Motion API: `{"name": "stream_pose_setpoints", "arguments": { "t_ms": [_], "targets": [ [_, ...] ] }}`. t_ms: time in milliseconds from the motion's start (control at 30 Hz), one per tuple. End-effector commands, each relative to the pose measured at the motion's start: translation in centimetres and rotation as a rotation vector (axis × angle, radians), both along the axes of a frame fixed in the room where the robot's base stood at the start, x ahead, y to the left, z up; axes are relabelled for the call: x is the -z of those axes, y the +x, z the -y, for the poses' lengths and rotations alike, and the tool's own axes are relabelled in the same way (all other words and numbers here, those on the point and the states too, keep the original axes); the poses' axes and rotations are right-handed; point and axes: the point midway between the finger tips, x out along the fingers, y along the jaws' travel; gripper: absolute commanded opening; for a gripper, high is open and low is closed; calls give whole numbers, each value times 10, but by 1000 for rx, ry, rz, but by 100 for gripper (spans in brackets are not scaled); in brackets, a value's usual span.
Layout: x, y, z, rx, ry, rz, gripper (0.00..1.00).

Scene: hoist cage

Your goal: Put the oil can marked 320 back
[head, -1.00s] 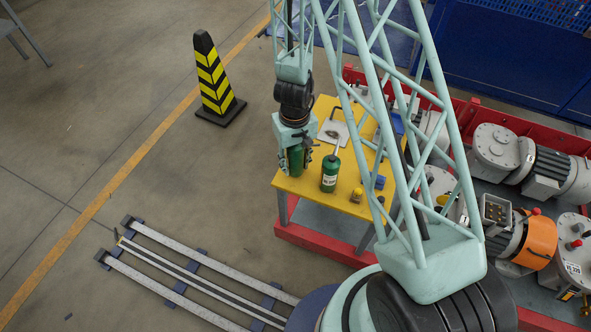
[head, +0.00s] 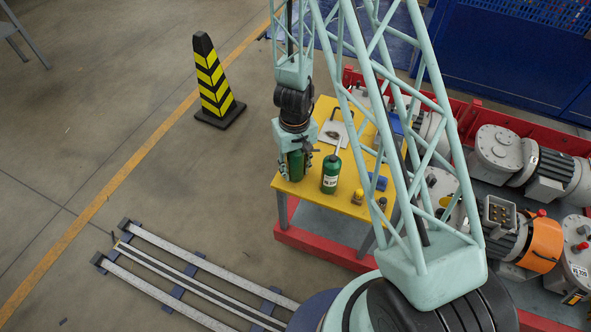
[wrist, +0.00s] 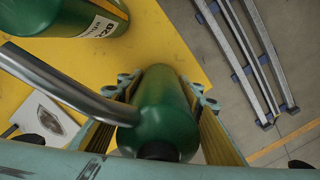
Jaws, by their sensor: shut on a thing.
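My gripper (head: 297,163) is shut on a green oil can (wrist: 165,115) at the left edge of the yellow tabletop (head: 320,200). The held can also shows between the fingers in the head view (head: 295,168). It looks upright, and its grey spout runs to the left in the wrist view. Its label does not show, and I cannot tell whether its base touches the table. A second green can (head: 331,178), with a white label and a spout, stands upright just right of my gripper.
A white plate with a dark mark (head: 334,131) lies behind the cans. A small yellow item (head: 357,197) and blue items (head: 378,182) are to the right. Motors and a red frame (head: 330,247) border the table. Rails (head: 180,265) and a striped cone (head: 214,85) are on the floor.

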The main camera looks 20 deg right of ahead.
Motion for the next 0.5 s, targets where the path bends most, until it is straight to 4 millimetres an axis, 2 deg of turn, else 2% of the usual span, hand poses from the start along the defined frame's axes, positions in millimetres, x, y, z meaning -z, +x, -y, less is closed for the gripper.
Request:
{"name": "stream_pose_setpoints", "arguments": {
  "t_ms": [67,100,200,500],
  "targets": [
    [2,0,0,0,0,0,15],
    [2,0,0,0,0,0,36],
    [2,0,0,0,0,0,45],
    [2,0,0,0,0,0,47]
  ]
}}
